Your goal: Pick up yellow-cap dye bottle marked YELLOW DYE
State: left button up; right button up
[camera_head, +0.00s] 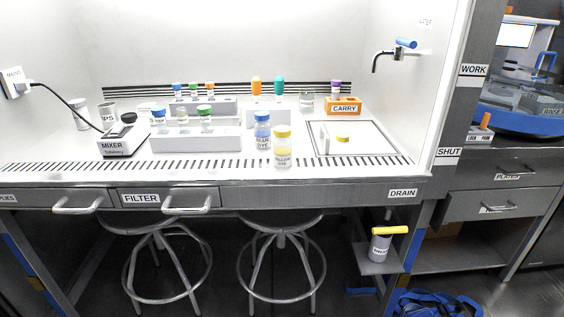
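The yellow-cap dye bottle (283,150) stands upright on the hood's work surface, near the front slotted grille, right of the middle. It is clear with pale yellow contents, and its label reads YELLOW DYE. The blue dye bottle (262,133) with a blue cap stands upright just behind it to the left; the two look close together, and I cannot tell if they touch. Neither of my grippers shows in the head view.
White racks (196,139) with capped vials stand left of the bottles. A mixer (122,138) is farther left. A sink panel (360,146) with a small yellow item lies to the right, with an orange CARRY holder (343,107) behind. Two stools stand under the bench.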

aim_at(283, 147)
jog(key=i+j+z, duration=0.3)
jog(key=j+z, duration=0.25)
jog(key=j, duration=0.2)
jog(key=i+j+z, duration=0.15)
jog(key=j+z, duration=0.15)
jog(key=j, duration=0.15)
jog(key=i+j+z, duration=0.1)
jog(key=j+z, duration=0.2)
jog(key=j, duration=0.2)
